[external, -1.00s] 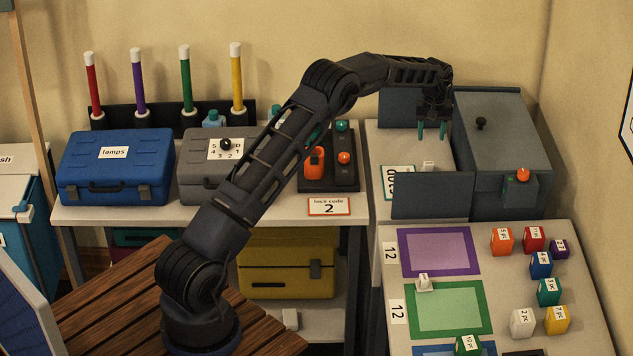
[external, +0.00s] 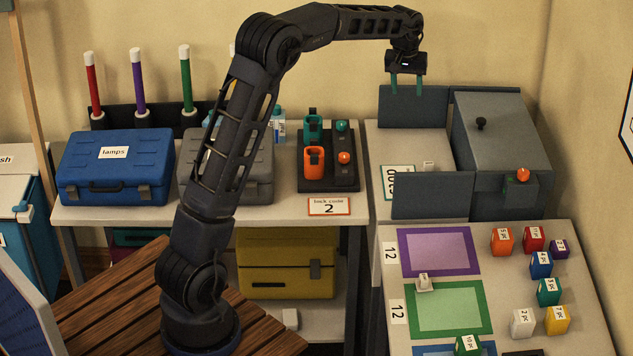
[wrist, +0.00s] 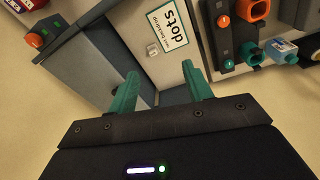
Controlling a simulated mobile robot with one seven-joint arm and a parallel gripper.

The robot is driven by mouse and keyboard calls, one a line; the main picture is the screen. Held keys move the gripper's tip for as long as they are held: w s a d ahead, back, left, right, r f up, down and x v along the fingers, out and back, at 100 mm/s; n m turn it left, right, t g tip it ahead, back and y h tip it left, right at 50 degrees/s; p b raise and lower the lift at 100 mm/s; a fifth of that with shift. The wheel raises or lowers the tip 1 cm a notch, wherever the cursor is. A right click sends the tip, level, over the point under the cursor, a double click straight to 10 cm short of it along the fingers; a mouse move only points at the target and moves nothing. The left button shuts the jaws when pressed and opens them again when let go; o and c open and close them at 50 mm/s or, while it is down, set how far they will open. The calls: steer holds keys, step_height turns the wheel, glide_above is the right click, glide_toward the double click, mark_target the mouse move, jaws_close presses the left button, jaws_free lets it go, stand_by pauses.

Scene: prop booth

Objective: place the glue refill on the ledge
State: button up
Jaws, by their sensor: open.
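My gripper (external: 406,85) is open and empty, raised above the back wall of the grey-walled bay at the right. Its two teal fingers (wrist: 160,75) point down toward the bay in the wrist view. A small bottle with a pale blue label (external: 279,128) stands behind the grey case, partly hidden; it also shows in the wrist view (wrist: 280,50), beside the teal holder. It may be the glue refill, but its label is not readable. Another blue-topped item (external: 207,120) is mostly hidden by my arm. I cannot tell which surface is the ledge.
The bay holds a "dots" card (external: 397,182) and a small white block (external: 428,166). A grey box (external: 503,140) with a black knob stands beside it. A blue case (external: 116,166), a grey case (external: 255,178) and a dark switch panel (external: 343,178) occupy the left table.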

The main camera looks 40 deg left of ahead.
steer(key=s+d+r+m+t, duration=0.1)
steer(key=s+r, duration=0.3)
steer(key=s, duration=0.6)
steer(key=s+r+m, duration=0.1)
steer(key=s+r, duration=0.3)
steer(key=s, duration=0.5)
steer(key=s+d+r+m+t, duration=0.1)
steer(key=s+r, duration=0.2)
steer(key=s, duration=0.7)
steer(key=s+f+m, duration=0.1)
steer(key=s+f, duration=0.2)
steer(key=s, duration=0.9)
steer(key=s+f+m+t, duration=0.1)
steer(key=s+f, duration=0.3)
steer(key=s, duration=0.9)
steer(key=shift+s+f+m, duration=0.15)
steer(key=shift+m, duration=0.55)
